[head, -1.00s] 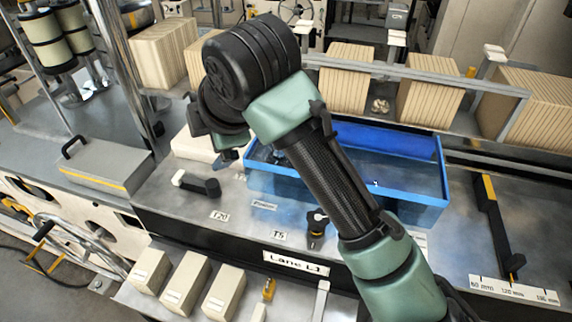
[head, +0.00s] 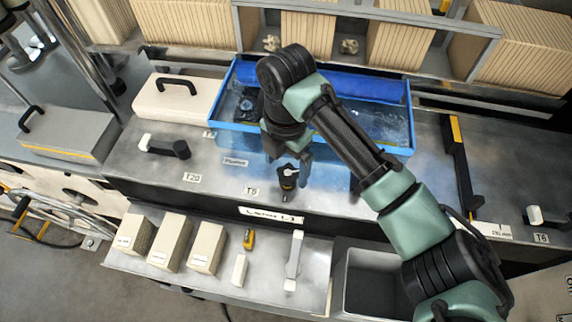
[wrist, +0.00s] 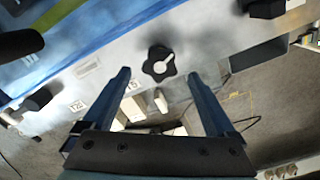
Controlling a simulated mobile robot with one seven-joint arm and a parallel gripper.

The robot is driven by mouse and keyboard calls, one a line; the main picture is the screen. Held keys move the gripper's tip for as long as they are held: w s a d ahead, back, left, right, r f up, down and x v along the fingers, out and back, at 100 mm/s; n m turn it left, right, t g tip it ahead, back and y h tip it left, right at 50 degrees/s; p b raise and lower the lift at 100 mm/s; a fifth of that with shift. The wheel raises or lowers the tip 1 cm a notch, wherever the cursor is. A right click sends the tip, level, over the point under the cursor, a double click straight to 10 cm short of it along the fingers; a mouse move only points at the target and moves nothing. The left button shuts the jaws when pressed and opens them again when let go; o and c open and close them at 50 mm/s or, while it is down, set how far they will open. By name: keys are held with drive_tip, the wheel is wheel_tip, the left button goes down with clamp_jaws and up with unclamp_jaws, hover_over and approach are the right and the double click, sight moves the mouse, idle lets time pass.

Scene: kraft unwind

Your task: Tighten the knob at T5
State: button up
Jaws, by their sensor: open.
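The knob at T5 (head: 287,180) stands on the grey metal ledge in front of the blue tub, beside its T5 label (head: 251,191). In the wrist view, the knob (wrist: 158,64) is black and lobed with a pale pointer line on top. My gripper (head: 291,163) is open above the knob, pointing down. In the wrist view, its two blue fingers (wrist: 160,74) are spread wide, with the knob lying between and slightly beyond the tips. I see no contact. The knob's upper part is partly covered by my gripper in the head view.
The blue tub (head: 411,128) lies directly behind the knob. Beige blocks (head: 170,241) and a grey bin (head: 372,285) sit below in front.

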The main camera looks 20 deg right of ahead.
sight(289, 178)
drive_tip(key=shift+f, duration=1.2)
drive_tip(key=c, duration=1.4)
